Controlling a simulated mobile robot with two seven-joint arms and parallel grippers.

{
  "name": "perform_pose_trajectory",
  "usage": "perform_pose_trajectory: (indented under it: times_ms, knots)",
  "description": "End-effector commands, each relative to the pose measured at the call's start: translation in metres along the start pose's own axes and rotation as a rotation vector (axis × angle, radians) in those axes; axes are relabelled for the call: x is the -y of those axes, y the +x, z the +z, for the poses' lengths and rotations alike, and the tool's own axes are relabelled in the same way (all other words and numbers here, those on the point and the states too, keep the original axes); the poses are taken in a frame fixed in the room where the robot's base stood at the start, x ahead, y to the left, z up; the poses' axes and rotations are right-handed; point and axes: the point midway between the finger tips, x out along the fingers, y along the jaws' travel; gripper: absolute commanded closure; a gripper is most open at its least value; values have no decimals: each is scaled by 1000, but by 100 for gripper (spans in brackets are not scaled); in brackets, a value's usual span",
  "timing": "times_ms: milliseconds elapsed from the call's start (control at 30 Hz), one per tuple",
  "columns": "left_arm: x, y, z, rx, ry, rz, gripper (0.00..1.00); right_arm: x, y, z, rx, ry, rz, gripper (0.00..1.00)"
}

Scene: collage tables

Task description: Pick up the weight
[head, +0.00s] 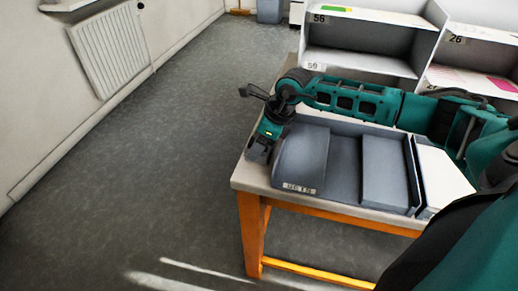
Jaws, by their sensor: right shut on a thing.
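My right arm reaches in from the right across the table. My right gripper (262,150) points down at the table's left end, just left of the grey tray. It is shut on a small grey thing at its fingertips, which I take to be the weight; its shape is mostly hidden by the fingers. I cannot tell whether it touches the table. No other weight is visible. My left gripper is not in view.
A grey tray (345,190) with sloped compartments and a label stands on the table (250,180) with orange legs. A white thing (440,175) lies right of it. Pigeonhole shelves (365,65) stand behind. Open floor (150,170) and a radiator (110,48) are left.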

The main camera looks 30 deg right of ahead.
Motion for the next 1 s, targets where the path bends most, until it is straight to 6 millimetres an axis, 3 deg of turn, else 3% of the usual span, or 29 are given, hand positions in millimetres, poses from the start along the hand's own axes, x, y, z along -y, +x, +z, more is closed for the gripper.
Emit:
perform_pose_trajectory:
  times_ms: [233,667,867,1000]
  knots:
    - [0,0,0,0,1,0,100,1,-2,1,4,0,-2,89]
    - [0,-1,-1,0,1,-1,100,1,-12,6,6,-1,-3,90]
    - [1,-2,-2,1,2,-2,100,1,-44,20,8,-2,-5,90]
    - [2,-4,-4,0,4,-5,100,2,-80,35,10,-2,-7,90]
